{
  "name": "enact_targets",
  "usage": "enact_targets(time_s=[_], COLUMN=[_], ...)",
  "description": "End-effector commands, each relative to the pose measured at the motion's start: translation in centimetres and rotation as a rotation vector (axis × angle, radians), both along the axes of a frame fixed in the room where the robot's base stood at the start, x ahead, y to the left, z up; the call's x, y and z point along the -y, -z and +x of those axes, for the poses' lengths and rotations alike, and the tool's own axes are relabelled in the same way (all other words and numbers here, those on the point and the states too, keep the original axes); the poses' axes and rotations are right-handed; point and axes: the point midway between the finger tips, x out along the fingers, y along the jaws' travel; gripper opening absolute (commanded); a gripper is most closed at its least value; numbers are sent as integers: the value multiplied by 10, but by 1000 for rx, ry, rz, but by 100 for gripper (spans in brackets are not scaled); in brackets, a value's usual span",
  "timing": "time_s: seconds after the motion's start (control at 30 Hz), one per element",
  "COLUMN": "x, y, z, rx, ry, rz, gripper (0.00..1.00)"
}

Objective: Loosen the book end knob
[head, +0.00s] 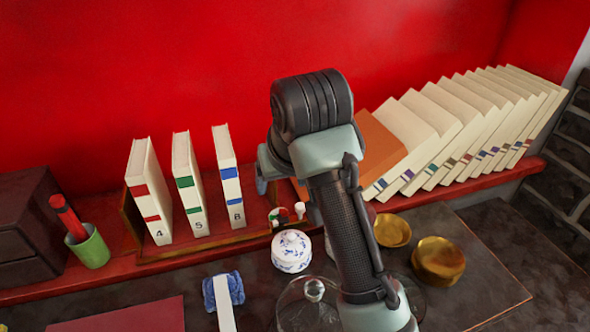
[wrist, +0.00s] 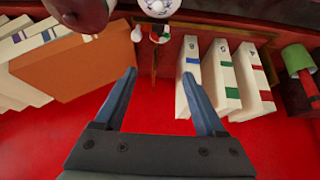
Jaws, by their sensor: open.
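The wooden book end (head: 129,215) stands on the red shelf, its left panel beside book 4 and its base running under the three numbered books. In the wrist view, a thin wooden upright of it (wrist: 154,65) shows beyond and between my fingertips. A small white knob-like piece (head: 299,209) is at its right end and also shows in the wrist view (wrist: 137,34). A small red, green and white piece (head: 276,216) is beside it. I cannot tell which is the knob. My gripper (wrist: 160,76) is open and empty; my arm mostly hides it in the head view.
Books 4 (head: 151,195), 5 (head: 190,185) and 8 (head: 228,180) stand left of my arm. An orange book (head: 378,145) and several white books lean at right. A blue-white lidded pot (head: 291,252), brass bowls (head: 438,261) and a glass lid (head: 303,305) stand in front.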

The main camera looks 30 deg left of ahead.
Motion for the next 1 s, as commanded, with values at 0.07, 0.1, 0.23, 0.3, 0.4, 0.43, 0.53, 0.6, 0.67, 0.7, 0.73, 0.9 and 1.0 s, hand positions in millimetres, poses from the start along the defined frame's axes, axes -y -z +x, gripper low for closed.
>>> enact_targets(time_s=[0.07, 0.1, 0.23, 0.3, 0.4, 0.43, 0.53, 0.6, 0.67, 0.7, 0.73, 0.9, 1.0], x=[7, 10, 13, 12, 8, 7, 1, -3, -7, -9, -11, -18, -21], y=[-6, -4, 4, 11, 25, 31, 50, 64, 76, 83, 88, 110, 118], z=[-6, -9, -13, -12, -9, -8, -2, 2, 5, 7, 8, 15, 17], rx=[-63, -86, -124, -130, -130, -131, -130, -129, -129, -129, -128, -126, -125], ry=[-8, -11, -17, -17, -17, -18, -17, -16, -17, -16, -17, -17, -17], rz=[-63, -83, -120, -125, -124, -124, -124, -123, -123, -123, -123, -122, -122], gripper=[72, 72, 72, 72, 72, 72, 72, 72, 72, 72, 72, 72, 72])
